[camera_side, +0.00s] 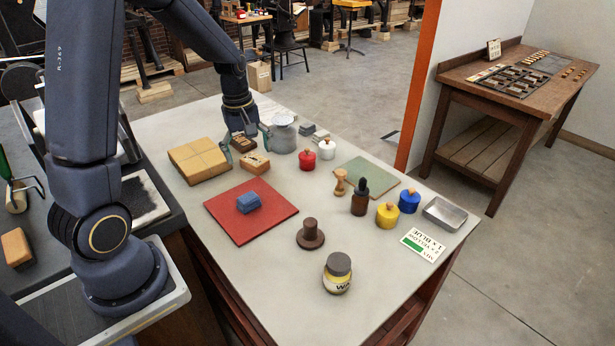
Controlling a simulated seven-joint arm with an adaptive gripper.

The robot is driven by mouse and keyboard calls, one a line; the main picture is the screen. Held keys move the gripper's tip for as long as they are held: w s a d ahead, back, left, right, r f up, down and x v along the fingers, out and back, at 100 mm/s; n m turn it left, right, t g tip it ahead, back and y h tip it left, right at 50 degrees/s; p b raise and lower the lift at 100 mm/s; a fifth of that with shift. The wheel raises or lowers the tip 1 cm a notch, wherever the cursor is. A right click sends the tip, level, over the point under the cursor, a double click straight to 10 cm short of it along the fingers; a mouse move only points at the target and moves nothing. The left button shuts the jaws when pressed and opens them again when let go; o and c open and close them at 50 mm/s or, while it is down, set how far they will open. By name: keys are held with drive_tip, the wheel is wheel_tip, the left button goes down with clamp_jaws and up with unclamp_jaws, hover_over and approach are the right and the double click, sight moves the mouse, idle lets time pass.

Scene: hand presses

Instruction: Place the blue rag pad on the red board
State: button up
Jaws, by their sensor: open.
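The blue rag pad (248,202) lies on the red board (270,222), near the board's middle and within its edges. The red board lies flat on the grey table top. My gripper (247,146) is open, behind the board and apart from the pad. Its fingers are spread close to the table, around or just in front of a dark brown block (242,141); I cannot tell if they touch it. A tan block (255,163) sits just in front of the gripper.
A wrapped brown parcel (200,160) lies left of the gripper, and a grey round-bodied container (283,136) stands right. Red (307,159), white (327,149), yellow (387,215) and blue (409,200) pots, a dark bottle (360,200) and a labelled jar (337,273) stand farther right and forward.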

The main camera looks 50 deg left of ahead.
drive_tip(key=s+d+r+m+t, duration=0.4)
drive_tip(key=s+d+r+m, duration=0.9)
drive_tip(key=d+r+m, duration=0.1)
drive_tip(key=shift+s+d+r+m+t, duration=0.35)
drive_tip(key=shift+d+m, duration=0.25)
drive_tip(key=shift+d, duration=0.5)
